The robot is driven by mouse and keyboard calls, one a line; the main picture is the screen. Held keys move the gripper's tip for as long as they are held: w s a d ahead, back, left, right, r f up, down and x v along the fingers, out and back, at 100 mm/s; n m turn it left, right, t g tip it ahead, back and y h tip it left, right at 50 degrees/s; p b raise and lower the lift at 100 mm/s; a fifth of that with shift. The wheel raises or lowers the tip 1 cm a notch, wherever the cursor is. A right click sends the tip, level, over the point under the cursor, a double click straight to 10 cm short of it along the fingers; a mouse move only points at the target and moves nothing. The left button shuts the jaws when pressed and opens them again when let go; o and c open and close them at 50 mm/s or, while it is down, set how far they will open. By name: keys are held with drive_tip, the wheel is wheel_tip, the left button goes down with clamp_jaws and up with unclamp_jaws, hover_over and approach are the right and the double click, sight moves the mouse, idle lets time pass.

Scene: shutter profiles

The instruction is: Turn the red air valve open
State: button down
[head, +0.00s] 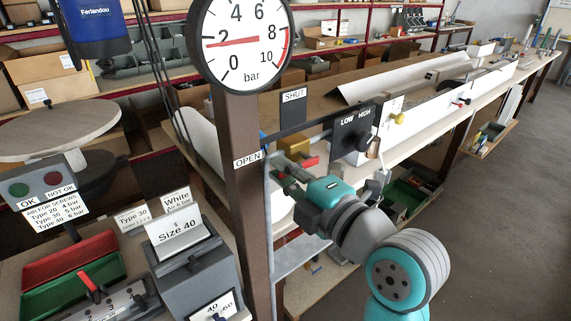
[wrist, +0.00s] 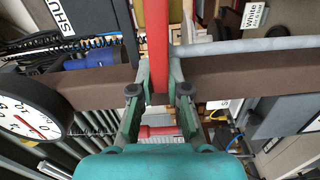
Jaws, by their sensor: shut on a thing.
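The red air valve handle (wrist: 159,40) shows in the wrist view as a long straight red bar between my fingers. My gripper (wrist: 160,78) is shut on this handle, with one green finger on each side. In the head view my gripper (head: 283,176) is just right of the brown post (head: 248,200), below the OPEN sign (head: 247,160) and the SHUT sign (head: 293,96). The handle's pivot is not clear in either view. The round pressure gauge (head: 241,60) on the post has its red needle close to 2 bar.
A black LOW/HIGH box (head: 354,133) on a dark bar stands just right of my gripper. The long workbench (head: 430,135) runs behind. At lower left are a grey Size 40 box (head: 190,262) and a red tray (head: 70,262). Open floor (head: 510,230) lies at right.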

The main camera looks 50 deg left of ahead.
drive_tip(key=shift+f+n, duration=0.3)
drive_tip(key=shift+n, duration=0.1)
idle(0.3)
drive_tip(key=c, duration=1.1)
unclamp_jaws()
drive_tip(key=d, duration=0.8)
drive_tip(key=s+d, duration=0.1)
drive_tip(key=d, duration=0.3)
drive_tip(key=shift+f, duration=0.1)
